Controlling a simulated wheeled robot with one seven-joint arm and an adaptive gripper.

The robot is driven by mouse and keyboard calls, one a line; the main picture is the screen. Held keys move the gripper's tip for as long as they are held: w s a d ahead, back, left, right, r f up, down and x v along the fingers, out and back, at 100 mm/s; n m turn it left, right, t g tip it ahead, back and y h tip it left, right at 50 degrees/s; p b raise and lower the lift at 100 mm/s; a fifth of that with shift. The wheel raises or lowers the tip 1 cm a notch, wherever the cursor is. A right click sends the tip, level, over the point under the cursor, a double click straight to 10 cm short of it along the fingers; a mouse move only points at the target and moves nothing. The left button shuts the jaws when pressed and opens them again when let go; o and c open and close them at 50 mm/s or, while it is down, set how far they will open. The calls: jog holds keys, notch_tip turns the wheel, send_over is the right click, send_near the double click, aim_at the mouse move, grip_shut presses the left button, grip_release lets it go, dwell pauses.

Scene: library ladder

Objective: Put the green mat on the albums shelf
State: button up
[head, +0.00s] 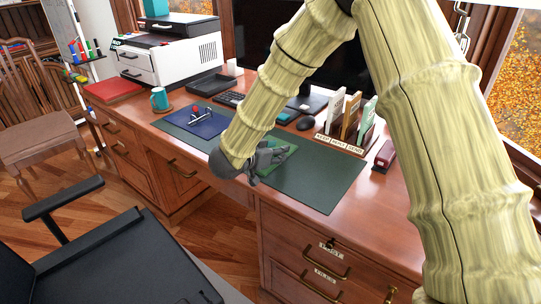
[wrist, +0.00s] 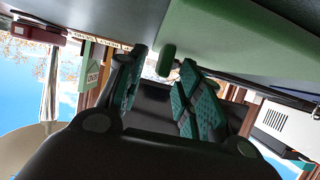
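The small green mat (head: 287,160) lies on the dark green desk pad, partly hidden behind my gripper. In the wrist view, which is upside down, the mat (wrist: 250,50) fills much of the upper right. My gripper (head: 268,160) is low over the desk pad at the mat's near left side. In the wrist view my gripper (wrist: 160,85) has its two fingers apart. A small rounded green piece (wrist: 168,62) shows beyond the gap between them; I cannot tell whether they touch it. No shelf marked as the albums shelf can be made out.
A blue mat (head: 205,124) with small items lies left on the dark green pad (head: 325,180). A labelled sorter (head: 345,128) and a dark red box (head: 384,156) stand right. A printer (head: 170,55), mug (head: 159,98) and red book (head: 113,90) are left. A black chair (head: 110,255) stands in front.

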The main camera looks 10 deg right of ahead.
jog(key=shift+w+d+f, duration=0.15)
jog(key=shift+w+d, duration=0.05)
jog(key=shift+d, duration=0.05)
grip_shut()
jog(key=shift+r, duration=0.2)
